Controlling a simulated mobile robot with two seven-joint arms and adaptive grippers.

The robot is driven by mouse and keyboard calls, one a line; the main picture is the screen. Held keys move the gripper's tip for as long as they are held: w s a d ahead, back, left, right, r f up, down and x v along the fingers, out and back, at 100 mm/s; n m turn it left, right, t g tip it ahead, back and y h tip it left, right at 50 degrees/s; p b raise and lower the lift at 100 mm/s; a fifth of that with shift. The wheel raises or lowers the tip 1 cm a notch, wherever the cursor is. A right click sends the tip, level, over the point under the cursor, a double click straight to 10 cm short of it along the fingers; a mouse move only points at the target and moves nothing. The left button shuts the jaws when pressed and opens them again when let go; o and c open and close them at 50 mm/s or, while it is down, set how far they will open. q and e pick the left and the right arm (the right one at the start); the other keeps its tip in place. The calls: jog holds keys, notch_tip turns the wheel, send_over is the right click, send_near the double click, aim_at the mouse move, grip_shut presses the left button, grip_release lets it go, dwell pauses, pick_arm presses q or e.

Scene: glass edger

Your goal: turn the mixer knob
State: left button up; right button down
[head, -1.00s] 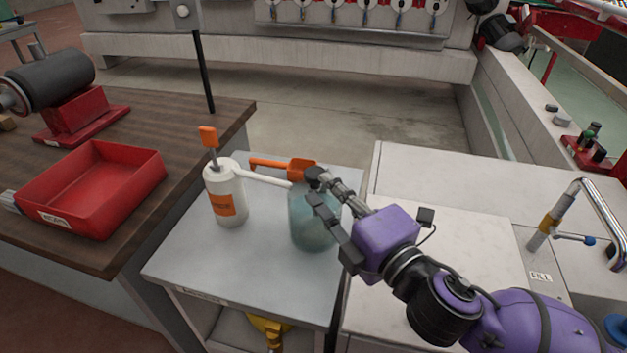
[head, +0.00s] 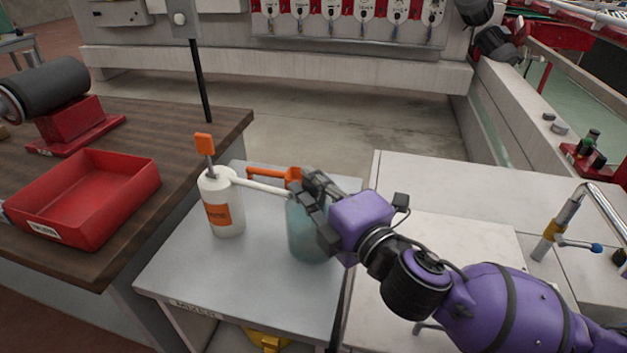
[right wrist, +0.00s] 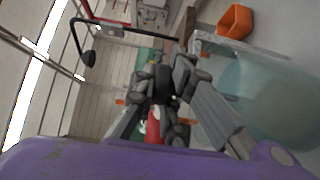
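I cannot make out a mixer knob for certain in either view. A translucent blue-green jar (head: 305,235) stands on the small grey table (head: 240,275), whose front label is too small to read surely. My right gripper (head: 307,196) is at the jar's upper part and hides its top. In the right wrist view the fingers (right wrist: 165,85) come close together around a dark shape; whether they grip it is unclear. The jar (right wrist: 265,95) also shows there, right of the fingers. My left gripper is out of view.
A white bottle (head: 222,205) with an orange pump has its spout reaching toward the jar. An orange tool (head: 270,172) lies behind. A red tray (head: 85,200) is on the wooden bench. A tap (head: 560,225) stands right. The table's front is clear.

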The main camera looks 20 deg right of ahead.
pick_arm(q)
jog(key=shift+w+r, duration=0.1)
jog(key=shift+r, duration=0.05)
pick_arm(e)
jog(key=shift+r, duration=0.15)
